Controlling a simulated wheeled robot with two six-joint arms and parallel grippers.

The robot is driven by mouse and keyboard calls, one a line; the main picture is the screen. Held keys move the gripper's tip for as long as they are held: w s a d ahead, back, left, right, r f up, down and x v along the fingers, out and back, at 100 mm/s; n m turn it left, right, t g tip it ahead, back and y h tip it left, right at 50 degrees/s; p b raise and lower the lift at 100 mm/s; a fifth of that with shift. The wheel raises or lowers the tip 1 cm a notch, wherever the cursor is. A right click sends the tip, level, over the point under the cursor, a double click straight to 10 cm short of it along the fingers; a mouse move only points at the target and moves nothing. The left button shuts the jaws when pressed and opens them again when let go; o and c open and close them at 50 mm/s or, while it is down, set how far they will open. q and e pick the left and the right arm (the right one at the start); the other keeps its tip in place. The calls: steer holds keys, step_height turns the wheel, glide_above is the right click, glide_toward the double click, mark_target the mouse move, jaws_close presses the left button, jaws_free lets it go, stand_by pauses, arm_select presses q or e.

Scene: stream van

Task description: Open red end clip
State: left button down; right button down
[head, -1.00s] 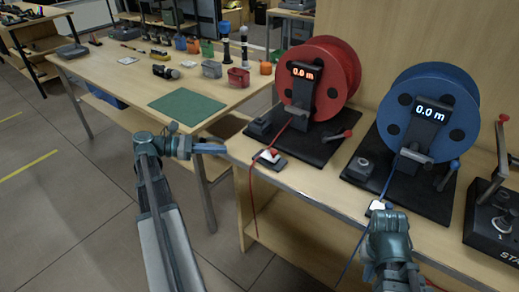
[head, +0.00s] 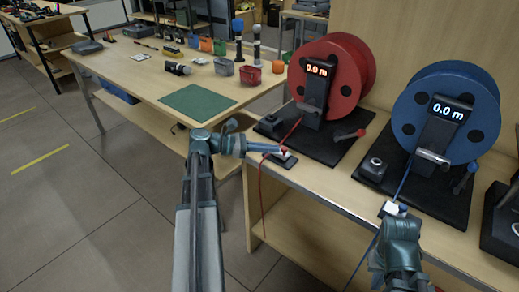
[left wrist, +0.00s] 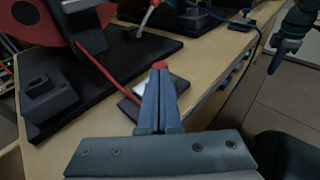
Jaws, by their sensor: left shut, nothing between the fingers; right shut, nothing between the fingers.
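The red end clip (head: 284,161) is a small dark base with a pale piece at the bench's front edge, below the red reel (head: 350,80). The red cable (head: 262,185) passes over it and hangs down the front. My left gripper (head: 284,150) is shut and empty, its fingertips over the clip and partly covering it. In the left wrist view, a red part (left wrist: 160,65) shows just beyond the shut fingers (left wrist: 160,78); I cannot tell whether they touch. My right gripper (head: 402,212) is shut and empty beside the white clip (head: 392,208) of the blue cable.
The blue reel (head: 447,100) stands right of the red one; both displays read 0.0 m. A side table (head: 130,75) on the left holds a green mat (head: 197,101), cups and tools. Open floor lies in front of the bench.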

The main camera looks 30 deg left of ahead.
arm_select(q)
steer(key=shift+w+d, duration=0.15)
steer(key=shift+w+d+f, duration=0.1)
steer(key=shift+w+d, duration=0.05)
steer(key=shift+d, duration=0.65)
steer(key=shift+a, duration=0.1)
arm_select(e)
steer(key=shift+f, duration=0.1)
steer(key=shift+a, duration=0.1)
